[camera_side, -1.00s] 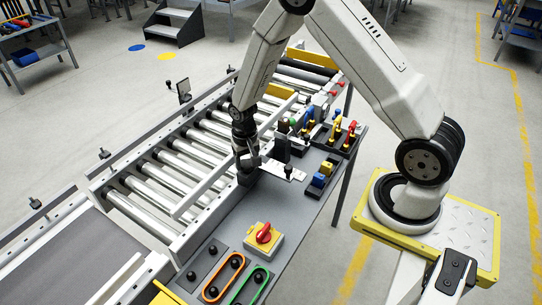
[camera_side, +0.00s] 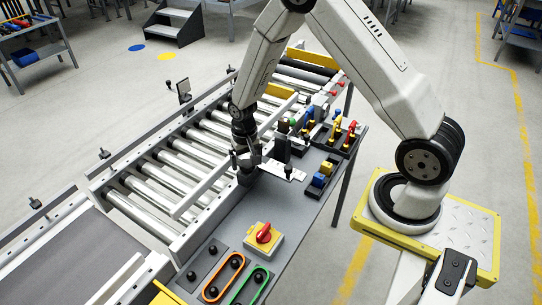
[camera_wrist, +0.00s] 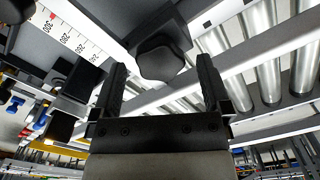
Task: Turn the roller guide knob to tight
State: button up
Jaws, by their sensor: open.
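The roller guide knob (camera_wrist: 162,58) is a dark, lobed knob on a grey bracket, seen ahead of and between my fingers in the wrist view. My gripper (camera_wrist: 158,75) is open, with one black finger on each side of the knob. A gap shows between each finger and the knob; whether the fingertips reach its depth I cannot tell. In the side view my gripper (camera_side: 246,160) points down at the near edge of the roller conveyor. It hides the knob there, and a dark block (camera_side: 246,178) shows below it.
A white scale plate (camera_side: 276,168) with a black post knob (camera_side: 288,170) lies just right of my gripper. Blue and yellow blocks (camera_side: 321,178), a rack of coloured-handled tools (camera_side: 343,133) and a red rotary switch (camera_side: 264,233) stand on the grey bench. Guide rails cross the rollers (camera_side: 165,175).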

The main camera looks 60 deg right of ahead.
aim_at(247, 163)
jog(key=shift+r, duration=3.7)
jog(key=shift+s+a+r, duration=0.25)
jog(key=shift+s+r, duration=0.05)
jog(key=shift+r, duration=0.1)
jog(key=s+a+r+n+t, duration=0.1)
jog(key=s+a+r+n, duration=0.1)
jog(key=s, duration=0.4)
jog(key=s+a+r+n+t, duration=0.1)
jog(key=s+a+r+n, duration=0.2)
jog(key=s+r+n, duration=0.1)
jog(key=s+r, duration=0.1)
jog(key=s, duration=0.1)
jog(key=shift+s+a+t, duration=0.25)
jog(key=shift+s+t, duration=0.05)
jog(key=shift+s, duration=0.1)
